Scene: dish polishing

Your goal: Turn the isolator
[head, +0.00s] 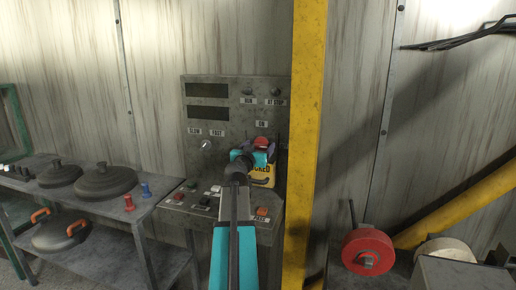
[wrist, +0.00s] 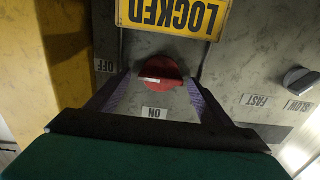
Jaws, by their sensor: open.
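The isolator is a red round knob (head: 261,142) on the grey control panel, under an ON label. In the wrist view, which is upside down, the red knob (wrist: 161,70) lies between the finger ends, with ON below it and OFF to its left. I cannot tell which label it points to. A yellow LOCKED tag (head: 262,176) hangs below the knob; it shows at the top of the wrist view (wrist: 172,14). My gripper (head: 256,156) is open at the knob, one finger on each side (wrist: 160,84). Contact cannot be made out.
A yellow post (head: 305,130) stands close right of the panel. A speed dial (head: 206,145) marked SLOW and FAST is to the left. Buttons line the sloped console (head: 178,205) below. A shelf with dark lids (head: 106,181) stands left; a red wheel (head: 368,250) is right.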

